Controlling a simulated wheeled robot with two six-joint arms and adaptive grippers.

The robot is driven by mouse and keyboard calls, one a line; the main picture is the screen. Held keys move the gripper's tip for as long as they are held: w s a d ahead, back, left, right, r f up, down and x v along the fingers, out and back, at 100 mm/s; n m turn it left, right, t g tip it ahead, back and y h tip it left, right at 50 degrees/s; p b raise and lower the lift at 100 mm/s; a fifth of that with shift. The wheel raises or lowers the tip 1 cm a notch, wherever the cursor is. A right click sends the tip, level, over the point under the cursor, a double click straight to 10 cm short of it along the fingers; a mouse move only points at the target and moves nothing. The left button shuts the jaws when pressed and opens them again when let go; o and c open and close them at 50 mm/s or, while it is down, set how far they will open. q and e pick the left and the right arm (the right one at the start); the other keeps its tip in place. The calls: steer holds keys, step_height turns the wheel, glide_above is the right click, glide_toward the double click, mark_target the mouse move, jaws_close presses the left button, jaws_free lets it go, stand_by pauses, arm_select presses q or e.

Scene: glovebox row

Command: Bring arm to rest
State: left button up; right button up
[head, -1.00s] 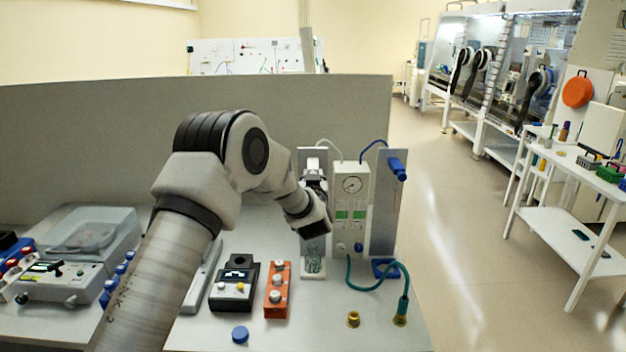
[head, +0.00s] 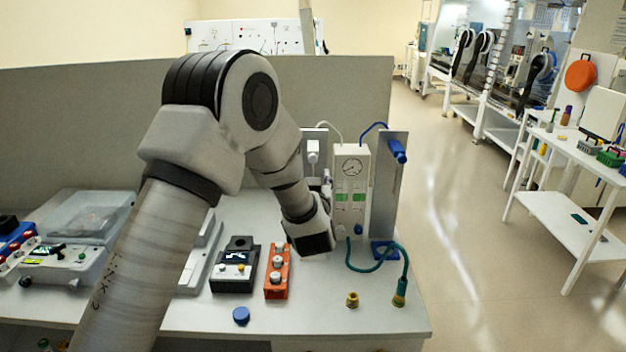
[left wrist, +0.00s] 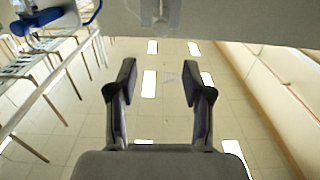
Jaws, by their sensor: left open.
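My left arm comes in from the left and reaches over the bench (head: 310,325). My left gripper (head: 326,188) is mostly hidden behind its own wrist in the head view, in front of the white gauge unit (head: 352,178). In the left wrist view the left gripper (left wrist: 160,82) is open, its two dark fingers well apart with nothing between them. My right gripper is not in view.
An orange block with knobs (head: 277,272), a black meter (head: 235,265) and a blue cap (head: 241,315) lie near the arm. A metal stand with a blue fitting (head: 397,150), a teal hose (head: 378,266) and a brass fitting (head: 352,299) are to the right.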

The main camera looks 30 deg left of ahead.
arm_select(q)
steer(key=shift+s+d, duration=0.2)
steer(key=shift+s, duration=0.15)
steer(key=shift+f, duration=0.1)
steer(key=s+d+f+m+g+h+b, duration=0.15)
steer(key=s+f, duration=0.25)
steer(key=f, duration=0.6)
steer(key=s+d+f+m+g+h+b, duration=0.1)
steer(key=s+d+f+g+h, duration=0.25)
steer(key=f, duration=0.75)
steer(key=s+d+f+m+g+h+b, duration=0.15)
steer(key=s+f, duration=0.35)
steer(key=f, duration=0.5)
steer(key=s+d+f+g+h+b, duration=0.1)
steer(key=s+d+f+g, duration=0.1)
steer(key=s+f, duration=0.3)
steer(key=s+d+f+m+g+h+b, duration=0.1)
steer(key=s+f+g, duration=0.3)
steer(key=s, duration=1)
steer(key=s+d+f+m+g+h+b, duration=0.1)
steer(key=s+d+f+g, duration=0.2)
steer(key=s+f, duration=0.4)
steer(key=shift+s+d+f, duration=0.25)
steer(key=shift+s+f, duration=0.05)
steer(key=shift+s, duration=0.85)
